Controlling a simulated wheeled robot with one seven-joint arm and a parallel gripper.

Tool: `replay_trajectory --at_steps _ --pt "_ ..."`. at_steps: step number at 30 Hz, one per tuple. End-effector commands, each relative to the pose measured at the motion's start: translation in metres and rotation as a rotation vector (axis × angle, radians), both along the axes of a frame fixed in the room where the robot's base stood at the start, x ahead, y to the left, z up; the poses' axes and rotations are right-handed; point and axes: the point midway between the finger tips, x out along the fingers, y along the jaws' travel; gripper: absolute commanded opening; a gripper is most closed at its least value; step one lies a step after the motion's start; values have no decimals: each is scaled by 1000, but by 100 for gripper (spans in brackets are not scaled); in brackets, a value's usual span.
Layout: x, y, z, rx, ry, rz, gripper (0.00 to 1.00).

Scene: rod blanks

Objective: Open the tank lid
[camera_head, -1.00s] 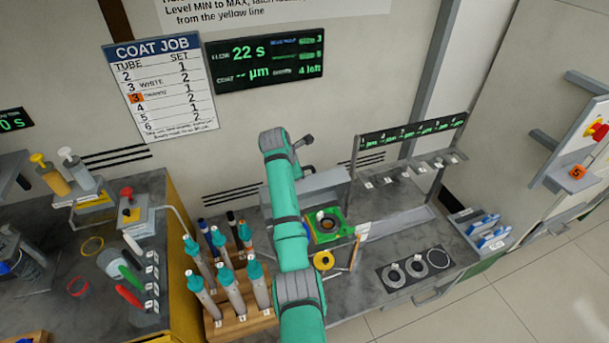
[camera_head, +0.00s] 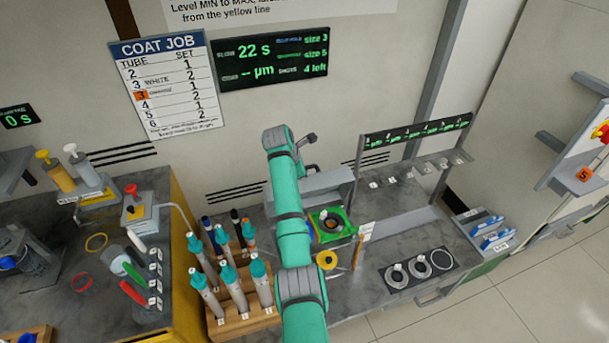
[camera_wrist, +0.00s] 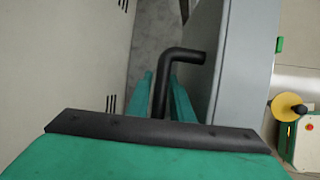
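In the wrist view a black bent handle (camera_wrist: 183,55) stands beside a large grey box (camera_wrist: 240,65). The fingers of my gripper (camera_wrist: 162,92) lie on either side of the handle's straight part, close to it. I cannot tell whether they touch or press on it. In the head view the grey box (camera_head: 332,182) stands against the wall, partly behind my teal arm. The fingers are not clear there. I cannot make out a lid edge or any gap at one.
A rack of teal-capped tubes (camera_head: 228,285) stands left of my arm. A green tray (camera_head: 345,233) and a yellow ring (camera_head: 327,260) lie near the box. A sensor rack (camera_head: 415,140) stands to the right. The right part of the counter (camera_head: 400,235) has free room.

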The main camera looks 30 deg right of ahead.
Motion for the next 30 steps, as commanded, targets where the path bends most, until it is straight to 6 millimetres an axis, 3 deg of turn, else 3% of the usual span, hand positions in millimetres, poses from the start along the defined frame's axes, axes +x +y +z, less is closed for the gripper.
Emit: replay_trajectory --at_steps 16,21,30 --pt "-20 35 78 0 0 -1 20" --pt "-23 41 89 1 3 -1 20" --pt "-24 42 91 1 4 -1 20"
